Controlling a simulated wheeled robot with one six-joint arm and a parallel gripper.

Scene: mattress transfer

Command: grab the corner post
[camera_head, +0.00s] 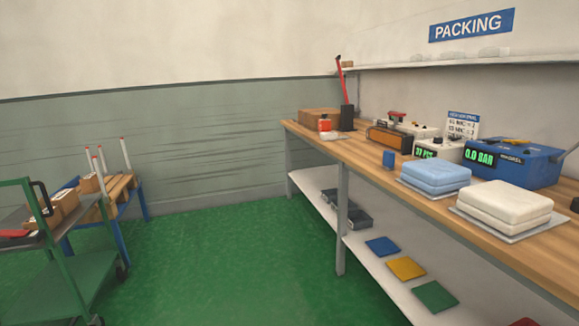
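Several thin upright white posts with red tips stand at the blue-framed cart at the left. One post (126,155) rises at its far right corner, and another post (102,160) stands further left. The blue-framed cart (140,200) holds wooden boards and cardboard boxes and is partly hidden by a green trolley. My gripper is not in view.
The green trolley (80,275) stands in front of the blue-framed cart. A long packing bench (360,152) runs along the right, bearing a blue mattress (435,177), a white mattress (505,202) and devices. Green floor (230,260) is clear between trolley and bench.

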